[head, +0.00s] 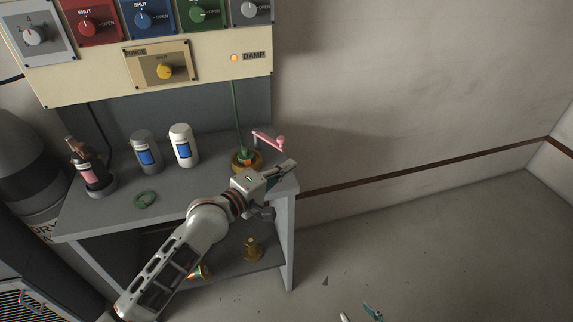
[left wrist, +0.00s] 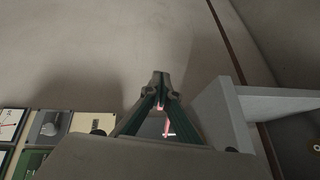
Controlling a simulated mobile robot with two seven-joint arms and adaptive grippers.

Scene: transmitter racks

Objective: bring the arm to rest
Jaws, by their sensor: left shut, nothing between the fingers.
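My left arm reaches in from the bottom left of the head view. My left gripper (head: 288,165) is over the right end of the grey bench (head: 215,182), near the pink-handled crank (head: 268,139). In the left wrist view its fingertips (left wrist: 160,76) meet, and nothing is held between them. A bit of pink shows behind the fingers in that view. Pale and teal tips that look like my right gripper (head: 360,314) show at the bottom edge of the head view; the rest is cut off.
On the bench stand a brown bottle (head: 91,168), a grey canister (head: 146,150), a white canister (head: 184,146) and a green ring (head: 145,200). A brass fitting (head: 253,248) sits on the lower shelf. A knob panel (head: 205,80) hangs above. The floor at right is clear.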

